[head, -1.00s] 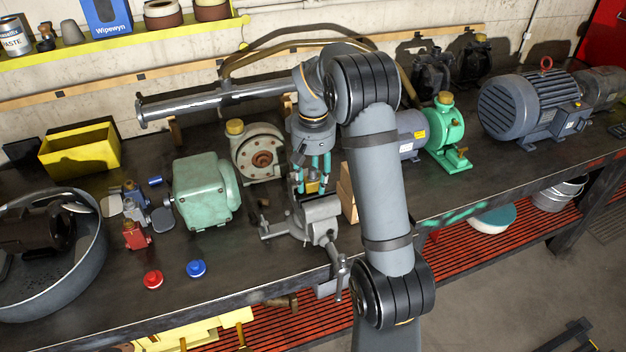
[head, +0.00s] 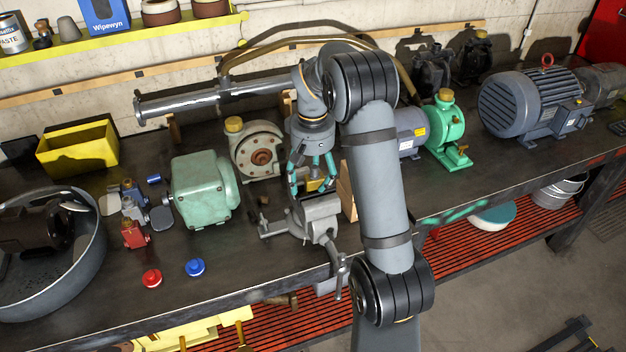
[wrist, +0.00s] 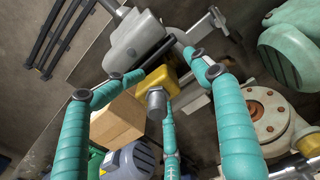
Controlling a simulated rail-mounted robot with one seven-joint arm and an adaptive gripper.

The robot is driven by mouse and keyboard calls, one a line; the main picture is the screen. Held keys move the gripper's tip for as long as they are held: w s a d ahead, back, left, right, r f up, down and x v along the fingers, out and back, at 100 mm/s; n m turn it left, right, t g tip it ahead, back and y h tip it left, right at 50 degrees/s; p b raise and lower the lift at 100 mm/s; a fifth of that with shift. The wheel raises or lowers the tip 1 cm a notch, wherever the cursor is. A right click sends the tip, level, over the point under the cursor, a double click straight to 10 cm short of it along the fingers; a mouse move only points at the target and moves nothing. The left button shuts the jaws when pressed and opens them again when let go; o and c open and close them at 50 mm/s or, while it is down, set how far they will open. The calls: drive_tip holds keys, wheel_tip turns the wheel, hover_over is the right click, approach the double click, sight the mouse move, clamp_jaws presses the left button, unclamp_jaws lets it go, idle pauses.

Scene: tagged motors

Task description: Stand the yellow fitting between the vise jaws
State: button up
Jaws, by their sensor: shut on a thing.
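The yellow fitting (head: 314,184) shows among my fingers, just above the grey vise (head: 318,211). In the wrist view the fitting (wrist: 158,80) is a yellow block with a grey metal stub pointing toward the camera. The vise (wrist: 135,40) lies behind it, with its jaws close to the fitting. My gripper (wrist: 165,75) has teal fingers, bent at the knuckles with their tips turned in around the fitting, and it is shut on it. The lower part of the fitting is hidden, so I cannot tell whether it sits between the jaws or just above them.
A tan block (wrist: 118,122) stands close beside the vise. A flanged pump (head: 258,152) and a green gearbox (head: 203,190) are to the left. Red (head: 151,279) and blue (head: 195,267) caps lie near the front edge.

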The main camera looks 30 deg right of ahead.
drive_tip(key=shift+s+a+f, duration=0.1)
drive_tip(key=shift+s+a, duration=0.1)
drive_tip(key=shift+w+r, duration=0.1)
drive_tip(key=shift+r, duration=0.2)
drive_tip(key=r, duration=1.1)
drive_tip(key=shift+d+r, duration=0.2)
drive_tip(key=shift+r, duration=0.15)
drive_tip(key=shift+f, duration=0.1)
wheel_tip(320, 180, down, 11)
drive_tip(key=shift+w+r, duration=0.1)
drive_tip(key=shift+w, duration=0.05)
drive_tip(key=shift+c, duration=0.5)
idle(0.5)
